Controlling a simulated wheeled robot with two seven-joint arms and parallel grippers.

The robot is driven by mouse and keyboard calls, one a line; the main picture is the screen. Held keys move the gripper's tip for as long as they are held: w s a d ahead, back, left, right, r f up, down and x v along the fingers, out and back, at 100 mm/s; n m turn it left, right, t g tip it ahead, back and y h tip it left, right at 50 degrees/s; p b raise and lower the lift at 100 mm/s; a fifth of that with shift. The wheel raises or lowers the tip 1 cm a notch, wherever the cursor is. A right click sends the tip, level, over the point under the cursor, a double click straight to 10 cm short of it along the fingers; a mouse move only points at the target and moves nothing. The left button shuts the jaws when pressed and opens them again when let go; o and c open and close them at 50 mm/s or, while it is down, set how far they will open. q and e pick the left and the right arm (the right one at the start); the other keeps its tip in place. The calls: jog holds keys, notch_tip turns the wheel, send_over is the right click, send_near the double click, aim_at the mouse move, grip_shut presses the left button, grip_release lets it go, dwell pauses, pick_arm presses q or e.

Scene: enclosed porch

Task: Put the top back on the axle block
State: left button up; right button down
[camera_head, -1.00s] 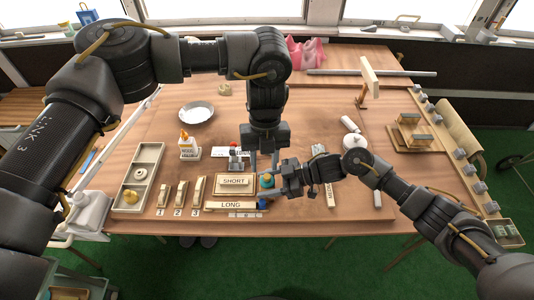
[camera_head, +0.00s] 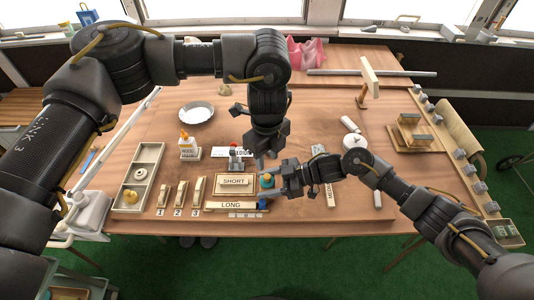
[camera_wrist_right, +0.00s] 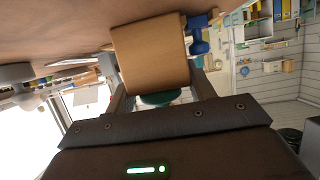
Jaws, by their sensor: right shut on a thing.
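My right gripper (camera_head: 277,182) is shut at the right end of the board marked SHORT (camera_head: 221,191). A small teal round piece (camera_head: 267,182) shows at its fingertips. In the right wrist view a tan wooden block (camera_wrist_right: 150,52) lies between or just beyond the fingers, with a dark green round piece (camera_wrist_right: 160,98) nearer the palm. I cannot tell which of these is the axle block's top. My left gripper (camera_head: 266,158) is above and behind the right one, fingers apart, with nothing visible between them. The contact under the right fingers is hidden.
A board marked LONG (camera_head: 216,206) lies in front, with a blue piece (camera_head: 263,204) at its right end. Numbered blocks (camera_head: 181,194) and a compartment tray (camera_head: 147,156) stand left. A metal bowl (camera_head: 197,112) sits behind. A wooden stand (camera_head: 410,132) is at right.

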aim_at(267, 176)
pick_arm(q)
notch_tip(267, 176, down, 8)
jog(key=shift+r, duration=0.2)
dwell(0.3)
grip_shut()
jog(key=m, duration=1.3)
jog(key=shift+a, duration=0.1)
jog(key=m, duration=0.5)
jog(key=shift+m, duration=0.3)
jog(key=m, duration=0.6)
jog(key=shift+o, duration=0.8)
grip_release()
